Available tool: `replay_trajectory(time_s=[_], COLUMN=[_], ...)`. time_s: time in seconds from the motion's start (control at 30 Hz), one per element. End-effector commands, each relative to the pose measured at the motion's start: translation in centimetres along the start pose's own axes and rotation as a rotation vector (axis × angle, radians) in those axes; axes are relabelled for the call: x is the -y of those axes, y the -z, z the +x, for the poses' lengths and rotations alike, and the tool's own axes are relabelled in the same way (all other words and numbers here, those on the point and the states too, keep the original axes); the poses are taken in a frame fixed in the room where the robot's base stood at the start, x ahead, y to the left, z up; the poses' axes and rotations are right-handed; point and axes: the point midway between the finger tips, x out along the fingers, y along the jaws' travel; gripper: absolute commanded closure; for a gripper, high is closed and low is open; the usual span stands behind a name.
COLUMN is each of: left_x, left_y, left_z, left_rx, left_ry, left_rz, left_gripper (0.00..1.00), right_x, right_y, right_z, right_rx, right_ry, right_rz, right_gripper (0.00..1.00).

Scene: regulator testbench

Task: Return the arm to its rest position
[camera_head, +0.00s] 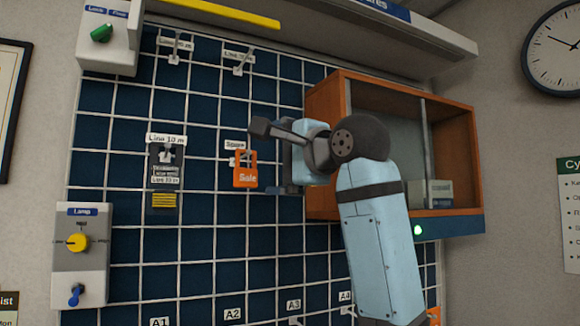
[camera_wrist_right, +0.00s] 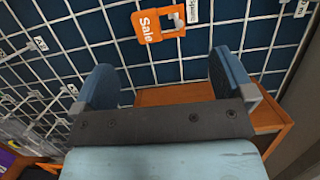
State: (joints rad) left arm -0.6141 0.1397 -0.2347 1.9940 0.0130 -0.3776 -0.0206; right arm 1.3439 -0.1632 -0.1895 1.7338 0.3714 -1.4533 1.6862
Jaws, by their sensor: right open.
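My right arm (camera_head: 378,240) reaches up from the bottom right, in front of the grid board (camera_head: 210,210). Its gripper (camera_head: 272,162) is beside the orange "Sale" tag (camera_head: 245,176), and its fingers are partly hidden by the wrist. In the wrist view the right gripper (camera_wrist_right: 165,78) is open, with two blue-grey fingers apart and nothing between them. The orange tag (camera_wrist_right: 150,30) hangs on the board beyond the fingertips there, apart from them. My left gripper is not in view.
An open wooden cabinet (camera_head: 458,150) is partly behind the right arm, with a small box (camera_head: 430,193) inside. A green light (camera_head: 418,230) shows below it. A lamp panel with a yellow knob (camera_head: 77,242) is at left. A shelf (camera_head: 400,30) juts out above.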

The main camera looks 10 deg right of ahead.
Motion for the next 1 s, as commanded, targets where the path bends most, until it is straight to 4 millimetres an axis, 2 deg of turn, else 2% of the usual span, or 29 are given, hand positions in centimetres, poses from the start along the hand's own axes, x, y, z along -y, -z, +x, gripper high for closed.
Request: replay_trajectory(time_s=[0.1,0.2,0.47,0.57,0.67,0.77,0.8,0.87,1.0], left_x=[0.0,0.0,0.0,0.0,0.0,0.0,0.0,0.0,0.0], left_y=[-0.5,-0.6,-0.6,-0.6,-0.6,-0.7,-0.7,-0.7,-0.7], left_z=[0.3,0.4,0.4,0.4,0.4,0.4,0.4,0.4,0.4], left_rx=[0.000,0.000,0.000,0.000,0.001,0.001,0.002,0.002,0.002], left_ry=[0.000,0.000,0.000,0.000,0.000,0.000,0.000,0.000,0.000], left_rz=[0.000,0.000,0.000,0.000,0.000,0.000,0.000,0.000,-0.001], left_gripper=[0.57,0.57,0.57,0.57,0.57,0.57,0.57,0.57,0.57], right_x=[-0.1,0.0,0.0,-1.2,-4.7,-10.7,-13.4,-17.6,-27.3], right_y=[0.0,0.0,0.0,0.5,2.0,4.1,5.0,6.1,8.1], right_z=[-1.8,-2.7,-3.1,-2.8,-2.0,-1.2,-1.1,-1.1,-2.0], right_rx=[0.000,0.000,0.000,-0.006,-0.023,-0.050,-0.061,-0.073,-0.089], right_ry=[0.002,0.001,-0.001,-0.013,-0.052,-0.119,-0.151,-0.202,-0.326], right_rz=[-0.001,0.000,0.000,-0.006,-0.034,-0.086,-0.115,-0.157,-0.263], right_gripper=[0.00,0.00,0.00,0.00,0.00,0.00,0.00,0.00,0.00])
